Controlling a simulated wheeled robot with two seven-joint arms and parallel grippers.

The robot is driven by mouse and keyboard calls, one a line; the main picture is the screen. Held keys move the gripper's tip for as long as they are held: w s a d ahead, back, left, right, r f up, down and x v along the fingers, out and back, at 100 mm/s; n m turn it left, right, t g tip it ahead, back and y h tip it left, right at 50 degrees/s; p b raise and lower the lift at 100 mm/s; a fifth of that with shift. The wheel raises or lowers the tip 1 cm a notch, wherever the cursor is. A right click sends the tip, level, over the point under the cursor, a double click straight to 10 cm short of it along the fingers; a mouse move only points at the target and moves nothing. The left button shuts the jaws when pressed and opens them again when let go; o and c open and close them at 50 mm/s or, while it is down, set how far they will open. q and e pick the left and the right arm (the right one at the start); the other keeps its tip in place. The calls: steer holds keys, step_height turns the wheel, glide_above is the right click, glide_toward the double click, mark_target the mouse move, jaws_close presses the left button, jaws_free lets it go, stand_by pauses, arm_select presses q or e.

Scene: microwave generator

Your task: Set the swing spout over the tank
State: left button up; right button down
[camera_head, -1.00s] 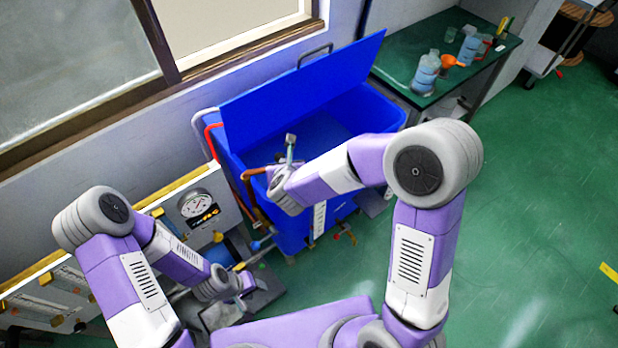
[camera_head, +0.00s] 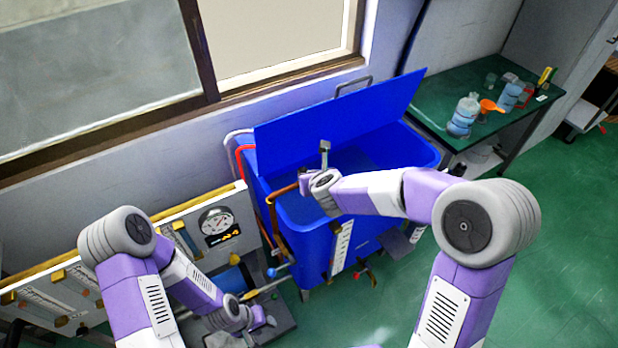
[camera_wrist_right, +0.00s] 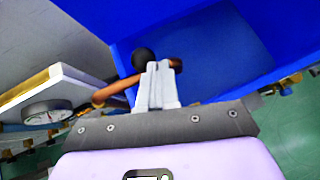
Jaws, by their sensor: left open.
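The swing spout (camera_head: 284,192) is a copper-brown pipe at the left wall of the blue tank (camera_head: 310,225). Its arm reaches toward the tank's near left rim; its tip is partly hidden by my right gripper (camera_head: 302,184). In the right wrist view, the fingers of my right gripper (camera_wrist_right: 157,84) are close together with the spout (camera_wrist_right: 115,93) crossing at their tips. A black ball (camera_wrist_right: 143,59) shows beside them. Whether they hold the pipe is unclear. The tank (camera_wrist_right: 200,60) fills the background. My left gripper (camera_head: 262,320) is open and low, left of the tank.
The tank's blue lid (camera_head: 340,110) stands raised at the back. A panel with a round gauge (camera_head: 217,222) stands left of the tank. Valves and handles (camera_head: 366,268) stick out at the tank's front.

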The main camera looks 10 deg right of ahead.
steer(key=shift+w, duration=0.3)
steer(key=shift+d, duration=0.1)
steer(key=s+d+r+p, duration=0.2)
steer(key=s+d+r, duration=0.4)
steer(key=s, duration=0.3)
steer(key=shift+s+d+r, duration=0.3)
steer(key=shift+d+r, duration=0.1)
steer(key=shift+r, duration=0.1)
